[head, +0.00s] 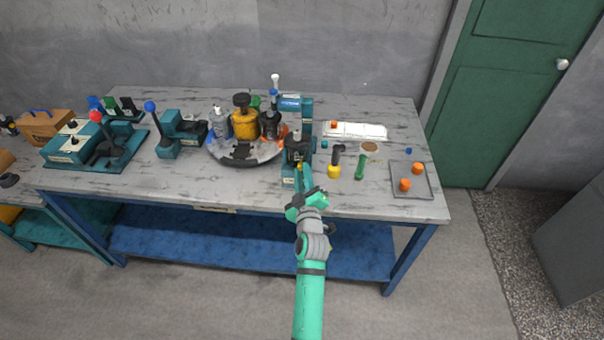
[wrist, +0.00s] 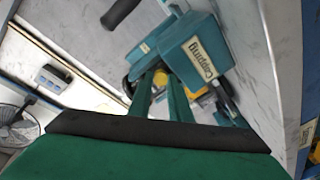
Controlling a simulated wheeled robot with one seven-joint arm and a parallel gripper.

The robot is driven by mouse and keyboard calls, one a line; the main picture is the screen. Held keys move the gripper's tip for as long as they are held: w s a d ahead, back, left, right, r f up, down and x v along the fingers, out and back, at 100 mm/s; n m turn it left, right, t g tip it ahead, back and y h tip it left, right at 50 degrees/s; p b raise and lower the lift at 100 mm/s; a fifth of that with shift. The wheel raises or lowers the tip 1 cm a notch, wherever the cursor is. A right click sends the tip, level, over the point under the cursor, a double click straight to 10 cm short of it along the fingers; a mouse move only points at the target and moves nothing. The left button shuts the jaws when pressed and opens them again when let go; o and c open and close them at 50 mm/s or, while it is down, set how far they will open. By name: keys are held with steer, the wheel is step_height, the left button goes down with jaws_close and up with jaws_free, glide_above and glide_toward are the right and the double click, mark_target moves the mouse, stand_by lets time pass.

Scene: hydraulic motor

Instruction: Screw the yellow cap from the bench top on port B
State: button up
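My gripper (head: 301,178) reaches over the front of the bench at the small teal station with a dark part on it. In the wrist view the two teal fingertips (wrist: 160,82) close in on a small yellow cap (wrist: 159,76), which appears held between them. The station carries a label reading "Capping" (wrist: 202,57). The dark motor (head: 297,148) sits on it, just beyond my fingertips. Another yellow patch (wrist: 197,93) shows right of the fingers. Port B cannot be made out, and I cannot tell whether the cap touches the motor.
A round tray (head: 243,160) with bottles stands left of the station. A black-handled yellow tool (head: 335,168) and a green tool (head: 361,166) lie to the right. A grey tray (head: 423,188) with orange pieces is farther right. Lever fixtures (head: 85,146) stand at the left.

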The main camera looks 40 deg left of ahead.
steer(key=shift+s+d+f, duration=0.25)
steer(key=shift+s+d, duration=0.3)
steer(key=shift+s+d+f, duration=0.25)
steer(key=shift+s+d, duration=0.3)
steer(key=shift+o, duration=0.9)
steer(key=shift+w, duration=0.1)
steer(key=o, duration=0.3)
steer(key=shift+d, duration=0.1)
steer(key=shift+o, duration=0.2)
